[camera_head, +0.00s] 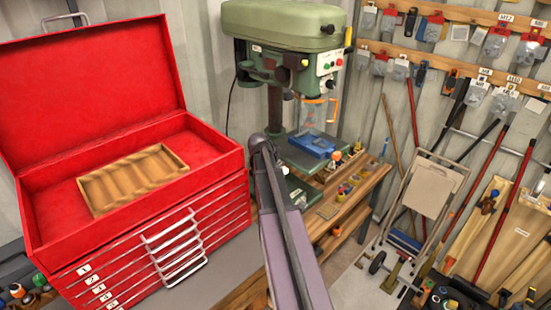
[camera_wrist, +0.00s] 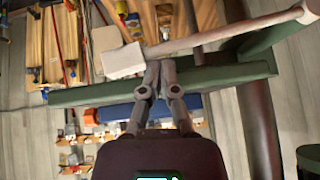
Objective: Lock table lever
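The green drill press (camera_head: 285,28) stands behind my arm in the head view. Its green table, with a blue vise (camera_head: 312,143) on it, is partly hidden by my arm. In the wrist view the table shows as a long green slab (camera_wrist: 225,75) beside a dark column (camera_wrist: 262,130). A pale bar (camera_wrist: 235,32) with a round end, seemingly the table lever, slants across by the slab. My gripper (camera_wrist: 160,66) has its fingertips together near the bar's left part; contact is unclear. Nothing is visible between them. The head view hides my gripper.
An open red tool chest (camera_head: 120,220) with a wooden tray (camera_head: 133,178) fills the left. A wooden bench (camera_head: 350,205) stands under the press. A hand cart (camera_head: 425,190) and long tools crowd the right. Bare floor (camera_head: 360,285) shows in front.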

